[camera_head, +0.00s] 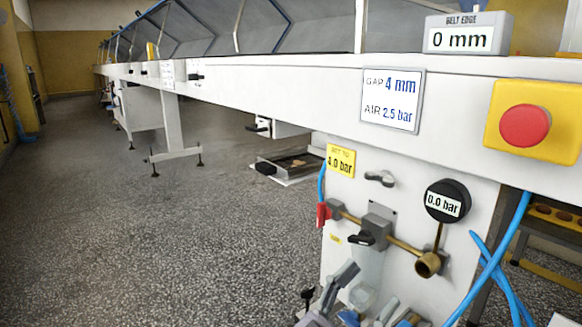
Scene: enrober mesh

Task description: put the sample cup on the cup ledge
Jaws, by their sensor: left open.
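I cannot make out a sample cup or a cup ledge for certain in the head view. My left gripper (369,287) is at the bottom edge, its fingers apart and pointing up. My right gripper is not in view.
A brass pipe (402,244) with an open round end and a gauge (446,202) reading 0.0 bar stick out right of the regulator. Blue hoses (500,262) hang at the right. The red stop button (525,125) is above. The speckled floor at left is clear.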

